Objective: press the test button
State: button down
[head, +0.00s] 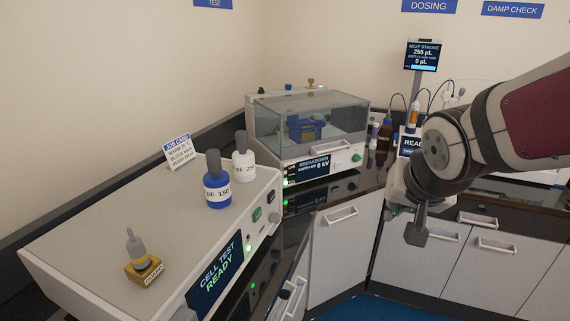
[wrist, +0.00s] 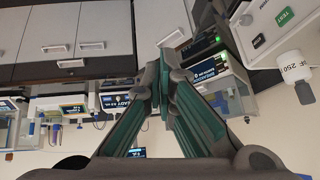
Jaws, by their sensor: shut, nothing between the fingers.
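The white cell test unit (head: 225,255) stands on the left bench, and its screen (head: 216,277) reads CELL TEST READY. A green button (head: 257,214) is on its front face, right of the screen. In the wrist view a green button marked TEST (wrist: 286,17) shows at the top right, on the unit's pale face. My gripper (head: 414,236) hangs fingers down at the right of the head view, well apart from the button. In the wrist view its fingertips (wrist: 164,58) meet, with nothing between them.
A blue bottle (head: 217,188), a white bottle (head: 243,162) and a grey-topped piece in a brass base (head: 142,258) stand on the unit. The breakdown tester (head: 310,130) with a clear cover stands behind. Open space lies between my gripper and the unit.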

aim_at(257, 214)
jog(key=w+a+f+m+t+y, duration=0.1)
jog(key=w+a+f+m+y, duration=0.5)
jog(key=w+a+f, duration=0.9)
notch_tip(257, 214, down, 3)
jog(key=shift+w+f+t+y+b, duration=0.1)
jog(key=shift+w+t+y+b, duration=0.35)
jog(key=shift+w+y, duration=0.25)
jog(key=w+a+b, duration=0.3)
jog(key=a, duration=0.5)
jog(key=shift+a, duration=0.15)
dwell(0.3)
jog(key=shift+w+a, duration=0.1)
jog(key=shift+a, duration=0.3)
